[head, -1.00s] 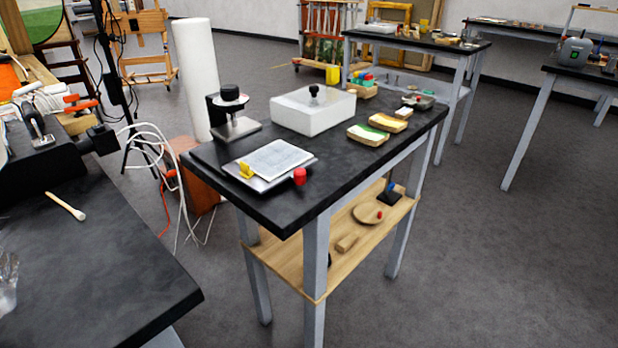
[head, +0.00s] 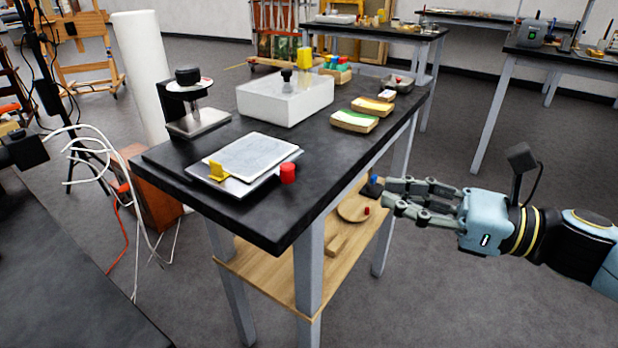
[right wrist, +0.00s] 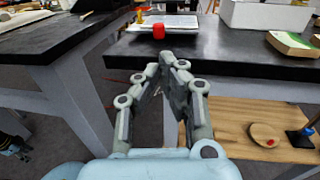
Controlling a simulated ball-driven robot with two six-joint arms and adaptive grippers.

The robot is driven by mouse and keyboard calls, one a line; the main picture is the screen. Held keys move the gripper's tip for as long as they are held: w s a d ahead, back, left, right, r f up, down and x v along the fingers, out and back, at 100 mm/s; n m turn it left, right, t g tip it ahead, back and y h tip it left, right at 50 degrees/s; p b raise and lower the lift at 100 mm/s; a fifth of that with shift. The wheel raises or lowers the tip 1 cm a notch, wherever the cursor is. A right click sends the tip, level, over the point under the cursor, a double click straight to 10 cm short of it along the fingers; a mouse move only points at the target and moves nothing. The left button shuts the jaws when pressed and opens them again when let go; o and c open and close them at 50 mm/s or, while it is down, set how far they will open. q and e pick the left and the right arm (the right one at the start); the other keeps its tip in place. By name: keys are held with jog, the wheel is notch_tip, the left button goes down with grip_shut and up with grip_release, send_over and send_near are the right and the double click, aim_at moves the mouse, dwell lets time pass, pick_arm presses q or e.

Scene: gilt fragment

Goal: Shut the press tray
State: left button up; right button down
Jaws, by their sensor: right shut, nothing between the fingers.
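What looks like the press tray (head: 245,190) is a flat silver tray near the front left of the black-topped table, with a pale grey plate (head: 258,155) on it. A yellow tab (head: 217,172) stands at its left front corner. A red knob (head: 288,173) is at its right front, by the table edge. I cannot tell how far the tray stands open. My right gripper (head: 384,190) is shut and empty, off the table's right side, apart from the tray. In the right wrist view, its fingertips (right wrist: 168,62) meet below the red knob (right wrist: 159,32).
The black tabletop (head: 205,200) has a front edge between my right gripper and the tray. A white box (head: 285,100), a black-topped stand (head: 192,100) and sponge-like blocks (head: 354,121) sit further back. A wooden shelf (head: 270,275) is below. Floor at right is clear.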

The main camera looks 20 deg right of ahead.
aim_at(292, 168)
jog(key=p+x, duration=0.2)
jog(key=x, duration=1)
jog(key=shift+w+a, duration=0.15)
jog(key=shift+w, duration=0.15)
jog(key=shift+w+d+b+x, duration=0.1)
jog(key=shift+w+b+x, duration=0.1)
jog(key=shift+x, duration=0.75)
jog(key=shift+w+d+b+x, duration=0.1)
jog(key=shift+d+b+x, duration=0.1)
jog(key=shift+x, duration=0.8)
jog(key=shift+s, duration=0.1)
